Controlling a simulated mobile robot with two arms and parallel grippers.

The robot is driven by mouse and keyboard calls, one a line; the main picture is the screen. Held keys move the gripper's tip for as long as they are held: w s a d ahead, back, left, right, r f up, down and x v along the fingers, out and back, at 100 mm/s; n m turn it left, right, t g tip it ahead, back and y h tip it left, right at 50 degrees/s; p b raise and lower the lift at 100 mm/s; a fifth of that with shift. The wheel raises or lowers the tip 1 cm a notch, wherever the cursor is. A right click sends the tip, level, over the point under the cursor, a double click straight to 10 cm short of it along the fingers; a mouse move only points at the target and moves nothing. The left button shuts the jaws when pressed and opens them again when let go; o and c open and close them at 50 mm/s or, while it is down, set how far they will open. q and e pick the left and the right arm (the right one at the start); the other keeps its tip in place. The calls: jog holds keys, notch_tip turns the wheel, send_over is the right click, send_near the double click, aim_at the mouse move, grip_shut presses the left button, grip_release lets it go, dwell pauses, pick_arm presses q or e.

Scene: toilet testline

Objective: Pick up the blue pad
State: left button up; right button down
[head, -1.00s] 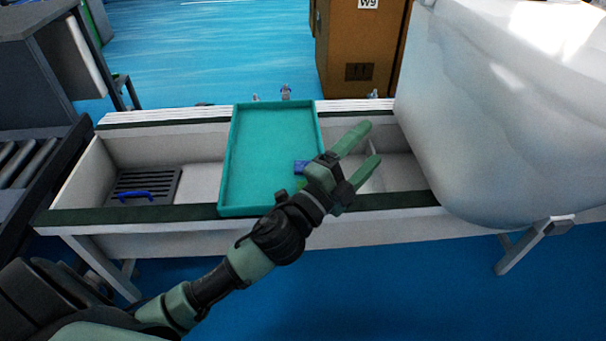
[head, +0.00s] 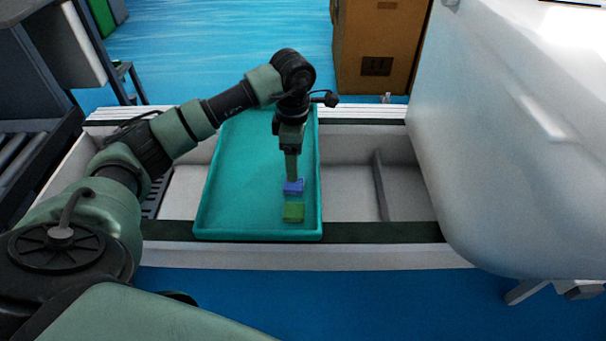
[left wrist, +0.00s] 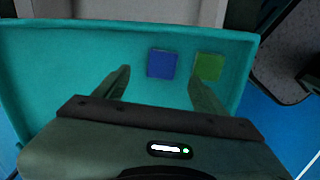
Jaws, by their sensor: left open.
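The blue pad (head: 293,187) lies in the teal tray (head: 222,205), near its right front part. It also shows in the left wrist view (left wrist: 161,64), ahead of and between my open fingers. A green pad (head: 293,212) lies close to the blue one, nearer the tray's front edge; it shows in the left wrist view (left wrist: 209,67) just beyond the right fingertip. My left gripper (head: 292,178) points down over the blue pad, open and empty. In the head view a finger overlaps the pad's far edge; I cannot tell whether they touch. My right gripper is not in view.
The tray rests across a white trough (head: 345,190) with dark rails. A large white glossy body (head: 500,150) stands close on the right. A brown cabinet (head: 380,45) stands behind. The trough right of the tray is mostly empty.

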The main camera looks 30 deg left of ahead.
aim_at(295, 184)
pick_arm(q)
jog(key=f, duration=0.2)
jog(key=f+b, duration=0.1)
jog(key=f, duration=0.3)
jog(key=shift+s+d+f, duration=0.1)
jog(key=shift+s+f, duration=0.15)
jog(key=shift+f, duration=0.45)
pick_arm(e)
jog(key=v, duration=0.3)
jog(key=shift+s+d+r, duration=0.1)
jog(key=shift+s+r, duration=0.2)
pick_arm(q)
jog(key=c, duration=1.4)
